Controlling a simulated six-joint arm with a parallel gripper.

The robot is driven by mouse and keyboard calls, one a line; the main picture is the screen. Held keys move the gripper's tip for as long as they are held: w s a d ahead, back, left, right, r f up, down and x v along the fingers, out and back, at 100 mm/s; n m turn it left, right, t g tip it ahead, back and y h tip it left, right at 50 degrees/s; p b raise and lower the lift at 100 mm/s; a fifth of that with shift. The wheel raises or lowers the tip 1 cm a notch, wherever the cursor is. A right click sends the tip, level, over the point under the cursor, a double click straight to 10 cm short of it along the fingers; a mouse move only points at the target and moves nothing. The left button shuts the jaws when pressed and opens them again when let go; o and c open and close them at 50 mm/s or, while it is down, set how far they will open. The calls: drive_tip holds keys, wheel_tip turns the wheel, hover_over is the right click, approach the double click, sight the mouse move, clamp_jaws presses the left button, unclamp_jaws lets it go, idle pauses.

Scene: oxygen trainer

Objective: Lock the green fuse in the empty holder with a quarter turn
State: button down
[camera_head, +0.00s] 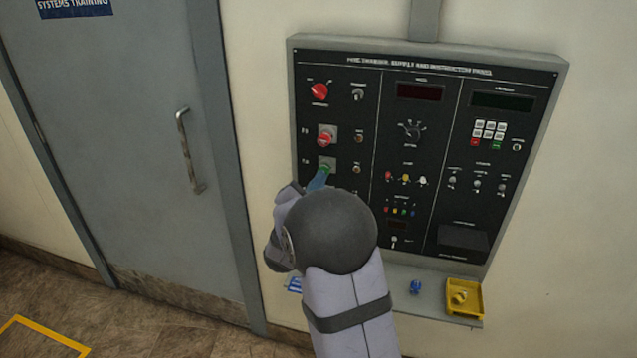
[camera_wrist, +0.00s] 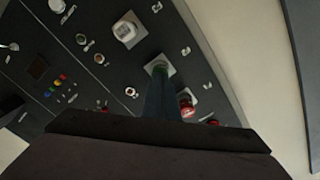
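The green fuse (camera_head: 325,168) sits at a square light-coloured holder (camera_head: 331,161) on the left side of the black panel, below a red fuse (camera_head: 325,138). In the wrist view the green fuse (camera_wrist: 158,68) shows at the tip of my gripper (camera_wrist: 160,78), in front of its plate. My gripper (camera_head: 320,178) reaches up to the panel and appears shut on the green fuse. The fingers cover part of the fuse, so its seating and exact turn angle cannot be read.
The wrist view shows the red fuse (camera_wrist: 187,106) on one side and a white fitting (camera_wrist: 128,30) on the other. Red switch (camera_head: 319,92) is above. A shelf (camera_head: 432,304) below holds a blue piece (camera_head: 415,287) and a yellow bin (camera_head: 478,301). A door handle (camera_head: 188,150) is left.

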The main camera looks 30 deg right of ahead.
drive_tip(key=shift+b+v, duration=0.35)
drive_tip(key=shift+v, duration=1.65)
drive_tip(key=b+v, duration=0.2)
drive_tip(key=v, duration=0.5)
drive_tip(key=c, duration=1.7)
unclamp_jaws()
drive_tip(key=shift+d+r, duration=0.1)
drive_tip(key=shift+o, duration=0.7)
drive_tip(key=shift+w+d+n+p, duration=1.05)
drive_tip(key=shift+w+d+n, duration=0.15)
drive_tip(key=shift+w+d, duration=0.4)
drive_tip(key=x, duration=0.9)
